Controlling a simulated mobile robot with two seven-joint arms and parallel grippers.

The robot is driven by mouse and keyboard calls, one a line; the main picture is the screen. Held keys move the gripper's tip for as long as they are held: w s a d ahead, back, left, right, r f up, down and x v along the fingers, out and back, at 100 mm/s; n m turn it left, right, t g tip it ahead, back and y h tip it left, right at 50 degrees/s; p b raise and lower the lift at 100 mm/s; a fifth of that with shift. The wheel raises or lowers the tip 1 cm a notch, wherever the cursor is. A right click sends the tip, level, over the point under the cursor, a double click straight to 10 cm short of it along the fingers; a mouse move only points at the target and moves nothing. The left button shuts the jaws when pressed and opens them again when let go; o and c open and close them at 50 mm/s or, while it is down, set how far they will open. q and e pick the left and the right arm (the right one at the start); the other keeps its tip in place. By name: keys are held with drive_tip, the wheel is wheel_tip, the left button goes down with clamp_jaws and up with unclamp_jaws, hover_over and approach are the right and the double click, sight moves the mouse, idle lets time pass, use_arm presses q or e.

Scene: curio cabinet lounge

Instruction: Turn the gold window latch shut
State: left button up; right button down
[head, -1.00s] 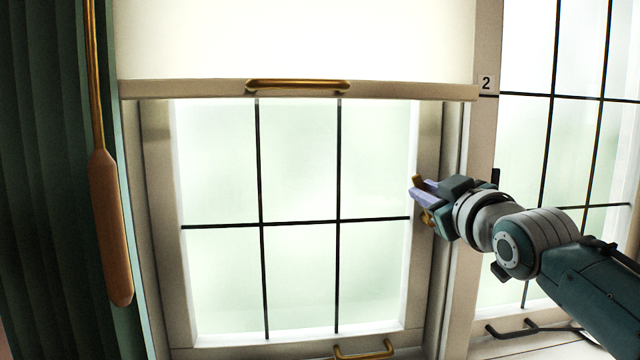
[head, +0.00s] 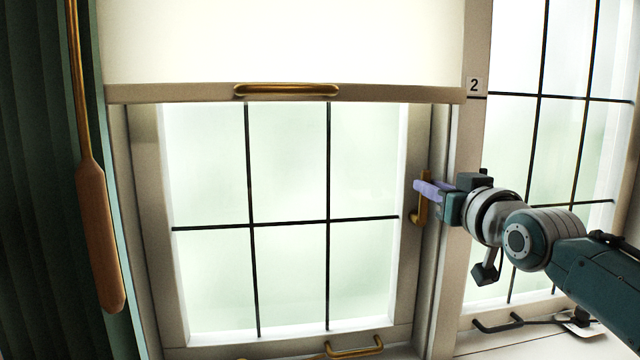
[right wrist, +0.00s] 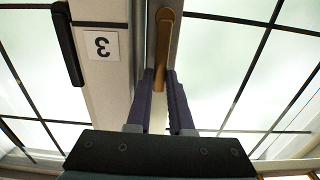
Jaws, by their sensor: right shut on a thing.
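The gold window latch (head: 420,212) is on the right stile of the middle window's frame. In the head view its handle runs roughly up and down. My right gripper (head: 430,188) comes in from the right at the latch, its purple fingers across it and hiding part of it. In the right wrist view the gold latch (right wrist: 166,40) reaches down between the two fingers (right wrist: 163,98), which are shut on it. My left gripper is in neither view.
A blind with a gold pull bar (head: 286,90) covers the window's top. A gold handle (head: 354,348) is at the sill. A green curtain (head: 35,180) and a brown-handled wand (head: 100,235) hang at left.

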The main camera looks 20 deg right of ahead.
drive_tip(key=c, duration=0.8)
unclamp_jaws()
drive_tip(key=shift+f, duration=0.1)
